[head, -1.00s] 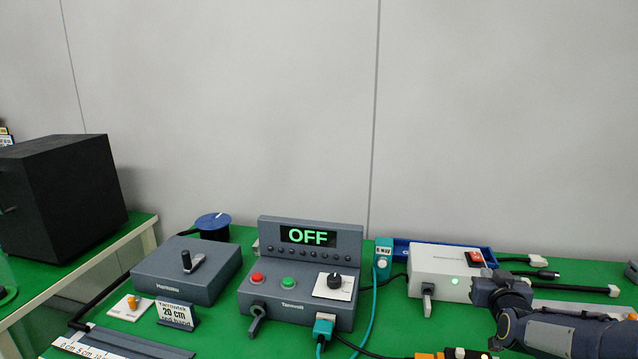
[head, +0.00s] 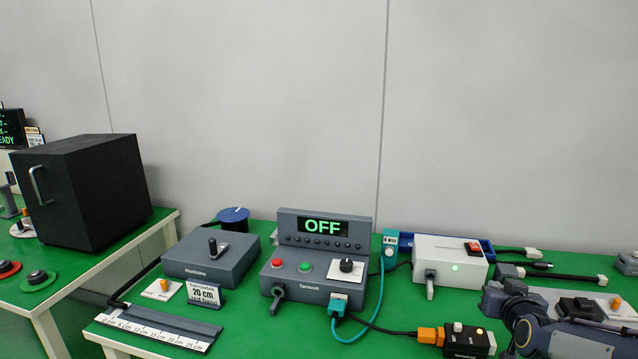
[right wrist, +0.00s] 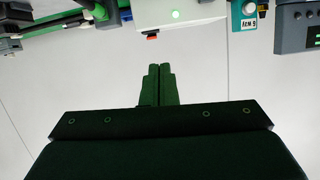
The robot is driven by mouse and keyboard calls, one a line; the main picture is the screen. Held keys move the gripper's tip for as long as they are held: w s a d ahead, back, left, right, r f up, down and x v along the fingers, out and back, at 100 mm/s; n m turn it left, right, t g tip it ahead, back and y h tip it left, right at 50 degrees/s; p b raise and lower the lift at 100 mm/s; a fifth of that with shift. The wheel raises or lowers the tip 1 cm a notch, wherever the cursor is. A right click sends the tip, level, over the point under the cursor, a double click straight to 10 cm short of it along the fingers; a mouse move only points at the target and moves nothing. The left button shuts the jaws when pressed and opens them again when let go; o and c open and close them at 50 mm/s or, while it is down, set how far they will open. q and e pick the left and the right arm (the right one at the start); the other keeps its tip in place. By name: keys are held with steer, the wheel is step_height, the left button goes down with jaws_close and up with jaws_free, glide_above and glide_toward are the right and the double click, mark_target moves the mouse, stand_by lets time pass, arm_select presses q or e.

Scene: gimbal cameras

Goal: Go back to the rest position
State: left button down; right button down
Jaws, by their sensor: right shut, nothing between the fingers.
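My right gripper (head: 488,300) is at the lower right of the head view, in front of the right end of the white box (head: 450,268) with a lit green lamp. In the right wrist view its fingers (right wrist: 158,70) are together with nothing between them. They appear against the grey wall, just below the white box (right wrist: 190,14) in that picture, with no visible contact. My right forearm comes in from the lower right corner of the head view. My left gripper is not in view.
The grey console (head: 316,266) reads OFF. A teal cable (head: 374,318) and a black adapter box (head: 466,338) lie near my right arm. A ruler tray (head: 160,326) lies at front left. A black cabinet (head: 95,190) stands on the left table.

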steer(key=s+a+r+g+y+p, duration=0.1)
steer(key=s+a, duration=0.4)
steer(key=s, duration=0.6)
steer(key=s+a+r+n+g+y+p, duration=0.1)
steer(key=s+a+g+p, duration=0.4)
steer(key=s, duration=0.7)
steer(key=s+a+r+g+y+p, duration=0.2)
steer(key=s+a, duration=0.5)
steer(key=s, duration=0.4)
steer(key=r+y+p, duration=0.1)
steer(key=y+p, duration=0.1)
steer(key=shift+s+a+r+g+y+p, duration=0.2)
steer(key=shift+r+g+y+p, duration=0.1)
steer(key=shift+g+p, duration=0.1)
